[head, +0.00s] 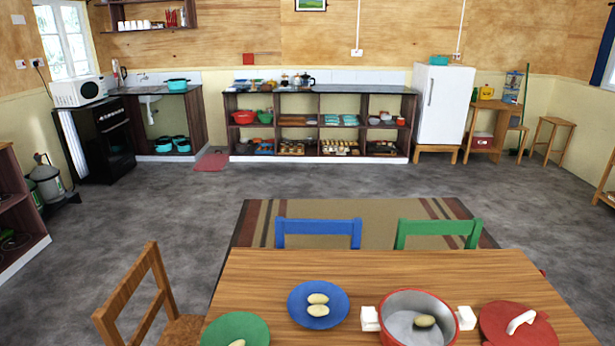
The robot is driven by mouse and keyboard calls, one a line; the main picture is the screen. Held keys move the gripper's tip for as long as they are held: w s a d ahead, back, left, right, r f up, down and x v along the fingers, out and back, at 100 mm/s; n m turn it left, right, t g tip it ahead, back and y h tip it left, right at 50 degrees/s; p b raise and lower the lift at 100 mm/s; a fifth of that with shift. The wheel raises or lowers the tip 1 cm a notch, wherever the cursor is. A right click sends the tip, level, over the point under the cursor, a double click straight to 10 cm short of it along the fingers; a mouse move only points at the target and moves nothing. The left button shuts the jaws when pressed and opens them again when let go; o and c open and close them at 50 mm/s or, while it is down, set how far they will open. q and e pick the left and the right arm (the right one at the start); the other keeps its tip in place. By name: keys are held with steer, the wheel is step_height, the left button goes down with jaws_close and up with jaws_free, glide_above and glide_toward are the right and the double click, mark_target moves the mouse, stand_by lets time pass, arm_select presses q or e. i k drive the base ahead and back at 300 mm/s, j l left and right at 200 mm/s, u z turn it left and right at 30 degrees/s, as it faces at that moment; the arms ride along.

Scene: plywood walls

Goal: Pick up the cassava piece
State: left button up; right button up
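Two pale oval pieces that look like cassava lie on a blue plate (297,308) on the wooden table: an upper one (318,298) and a lower one (318,310). Another pale piece (238,343) lies on a green plate (222,326), partly cut off by the bottom edge. A darker, greenish-tan oval piece (425,321) sits inside a red-rimmed pot (400,324) with white blocks at its sides. I cannot tell whether it is the same food. Neither of my grippers is in view.
A red lid (497,322) with a white handle lies right of the pot. The wooden table (400,268) has bare room behind the plates. Wooden (150,300), blue (318,228) and green (437,228) chairs surround it. Open floor (180,210) separates it from kitchen shelves (318,118) and a white fridge (443,103).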

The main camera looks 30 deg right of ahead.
mark_target(425, 320)
steer(key=k+l, duration=0.2)
steer(key=l, duration=0.15)
steer(key=k+l, duration=0.2)
steer(key=l, duration=0.2)
steer(key=k+l+z, duration=0.1)
steer(key=l, duration=0.25)
steer(key=k+l, duration=0.25)
steer(key=l, duration=0.15)
